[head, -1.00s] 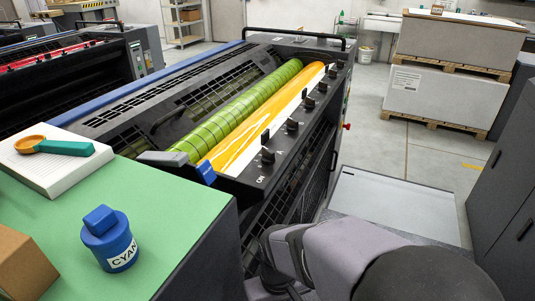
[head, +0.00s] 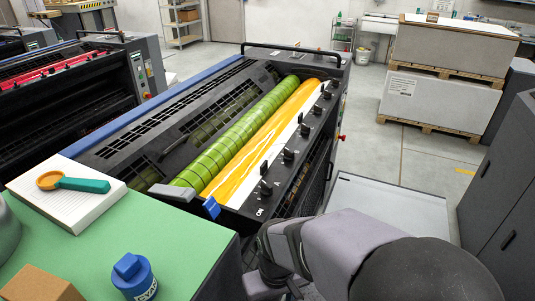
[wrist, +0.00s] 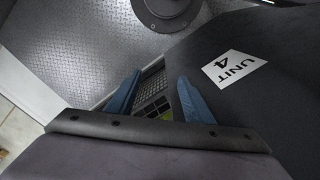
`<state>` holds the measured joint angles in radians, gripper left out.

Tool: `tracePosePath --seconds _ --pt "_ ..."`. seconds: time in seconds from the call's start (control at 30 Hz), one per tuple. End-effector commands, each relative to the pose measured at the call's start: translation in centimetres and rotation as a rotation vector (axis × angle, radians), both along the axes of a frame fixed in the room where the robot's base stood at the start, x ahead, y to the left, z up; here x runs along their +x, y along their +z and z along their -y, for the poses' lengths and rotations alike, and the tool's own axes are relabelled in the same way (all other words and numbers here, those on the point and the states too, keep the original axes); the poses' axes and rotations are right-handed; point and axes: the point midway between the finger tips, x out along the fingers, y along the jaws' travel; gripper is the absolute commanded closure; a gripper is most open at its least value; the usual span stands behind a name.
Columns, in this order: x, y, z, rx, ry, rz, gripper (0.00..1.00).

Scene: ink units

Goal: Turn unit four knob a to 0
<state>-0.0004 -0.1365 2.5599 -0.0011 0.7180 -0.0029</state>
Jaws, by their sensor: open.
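The press unit (head: 262,222) in the head view has a row of black knobs along its dark right-hand rail. The nearest knob (head: 265,187) stands by a small white letter that looks like A; its pointer setting is too small to read. My gripper (wrist: 158,100) shows in the wrist view with its two blue fingers apart and nothing between them, clear of any knob. A white "UNIT 4" label (wrist: 235,69) is on a dark panel right of the fingers. In the head view my grey arm is at the bottom centre, and its fingers are hidden.
A green roller (head: 235,138) and yellow ink (head: 265,130) lie beside the knob rail. A green-topped bench (head: 85,245) at left holds a blue cyan can (head: 132,277), a book and a magnifier. A grey cabinet (head: 505,190) stands at right. A pale platform (head: 390,207) lies between.

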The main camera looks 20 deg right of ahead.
Motion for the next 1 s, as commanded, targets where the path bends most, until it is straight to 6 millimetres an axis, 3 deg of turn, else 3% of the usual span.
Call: tracePosePath --seconds 0.03,0.67,0.77,0.87,1.0 --pt "0.0 3.1 0.0 0.000 0.000 0.000 0.53" --pt "1.5 20.8 0.2 0.000 -0.066 0.000 0.53" --pt "2.4 23.4 0.3 0.000 -0.109 0.000 0.53" --pt "4.6 26.4 0.7 0.000 -0.205 0.001 0.53" --pt "9.0 26.9 1.6 0.000 -0.422 0.001 0.53"
